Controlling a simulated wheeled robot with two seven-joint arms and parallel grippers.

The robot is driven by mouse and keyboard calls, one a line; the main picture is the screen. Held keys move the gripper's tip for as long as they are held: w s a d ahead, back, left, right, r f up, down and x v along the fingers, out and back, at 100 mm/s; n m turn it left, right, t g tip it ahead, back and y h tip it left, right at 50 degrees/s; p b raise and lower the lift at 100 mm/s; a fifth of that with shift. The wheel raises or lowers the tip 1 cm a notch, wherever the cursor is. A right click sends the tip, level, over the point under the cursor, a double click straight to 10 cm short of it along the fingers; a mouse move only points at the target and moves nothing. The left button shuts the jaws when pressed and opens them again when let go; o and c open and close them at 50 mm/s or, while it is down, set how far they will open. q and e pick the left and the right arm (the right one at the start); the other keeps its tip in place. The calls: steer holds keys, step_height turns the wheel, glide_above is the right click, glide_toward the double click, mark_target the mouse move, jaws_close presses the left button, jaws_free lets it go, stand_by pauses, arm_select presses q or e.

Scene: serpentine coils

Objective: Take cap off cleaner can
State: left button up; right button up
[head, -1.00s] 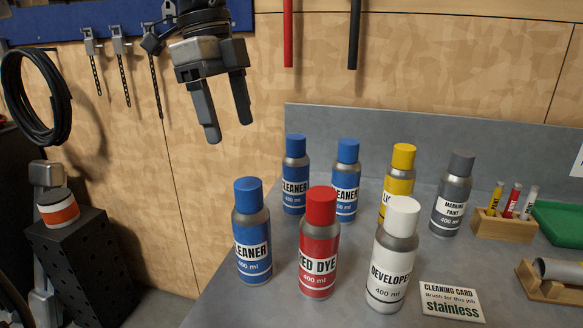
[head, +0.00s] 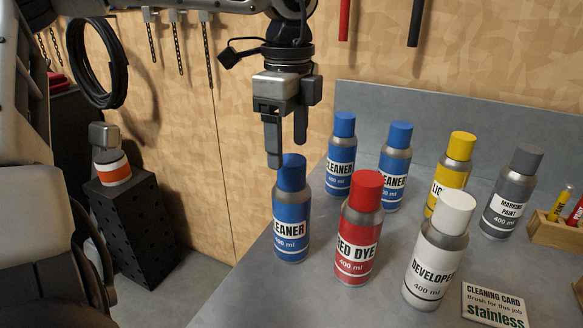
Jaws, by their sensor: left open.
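Three blue-capped cleaner cans stand upright on the grey bench: the front one (head: 291,215) at the bench's left side, and two behind it, one (head: 341,155) and another (head: 394,168) to its right. All three have their caps on; the front can's blue cap (head: 291,174) shows clearly. My left gripper (head: 286,156) points down with its two fingers apart and empty. Its fingertips appear just above and behind the front can's cap; whether they touch it I cannot tell. My right gripper is not in view.
Close right of the front cleaner stands a red dye can (head: 358,230), then a white-capped developer can (head: 437,255). A yellow-capped can (head: 451,175) and a grey marking paint can (head: 511,195) stand behind. A cleaning card (head: 494,306) lies at the front right.

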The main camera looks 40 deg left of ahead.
mark_target(291, 160)
arm_select(q)
step_height(291, 160, down, 4)
steer(key=shift+w+d+f+p, duration=0.15)
steer(key=shift+p, duration=0.2)
steer(key=c, duration=1.1)
steer(key=shift+o, duration=0.2)
